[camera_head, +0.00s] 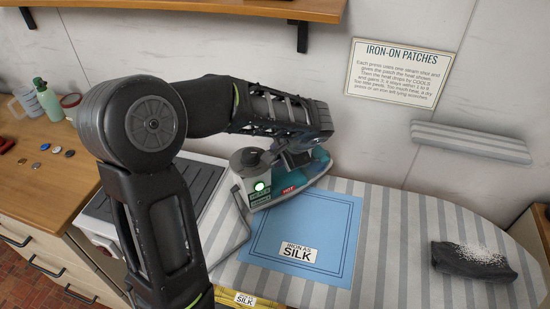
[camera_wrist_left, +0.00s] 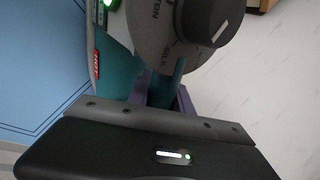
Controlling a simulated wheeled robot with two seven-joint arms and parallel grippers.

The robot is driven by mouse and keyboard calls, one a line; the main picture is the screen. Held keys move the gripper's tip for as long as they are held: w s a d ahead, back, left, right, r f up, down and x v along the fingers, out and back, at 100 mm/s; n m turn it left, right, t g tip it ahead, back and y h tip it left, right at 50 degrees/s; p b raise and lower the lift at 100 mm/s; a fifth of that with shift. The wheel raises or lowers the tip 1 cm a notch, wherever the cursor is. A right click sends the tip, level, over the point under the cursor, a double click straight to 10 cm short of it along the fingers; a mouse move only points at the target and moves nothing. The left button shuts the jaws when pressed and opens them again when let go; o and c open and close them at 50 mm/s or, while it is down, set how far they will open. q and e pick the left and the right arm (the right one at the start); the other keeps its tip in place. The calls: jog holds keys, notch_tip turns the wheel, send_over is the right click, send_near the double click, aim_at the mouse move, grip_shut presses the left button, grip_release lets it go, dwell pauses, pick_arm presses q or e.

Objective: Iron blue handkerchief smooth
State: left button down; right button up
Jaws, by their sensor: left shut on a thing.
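My left gripper (camera_head: 297,150) is shut on the iron (camera_head: 318,168), whose handle is mostly hidden by the gripper. The teal iron is at the handkerchief's upper left edge, with a red "HOT" tag and a lit green light. Its dial (camera_wrist_left: 185,30) shows close up in the left wrist view. I cannot tell whether its soleplate touches the cloth. My right gripper is not in view.
The striped ironing board (camera_head: 400,215) bears a dark cloth with white specks (camera_head: 473,262) at right. A yellow cloth (camera_head: 232,300) with a silk label is at the front edge. A wooden counter (camera_head: 45,185) with bottles and buttons stands left.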

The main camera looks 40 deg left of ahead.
pick_arm(q)
jog(key=shift+w, duration=0.25)
notch_tip(320, 180, up, 8)
jog(key=p, duration=0.4)
jog(key=shift+r+p, duration=0.15)
jog(key=shift+p, duration=0.15)
dwell(0.6)
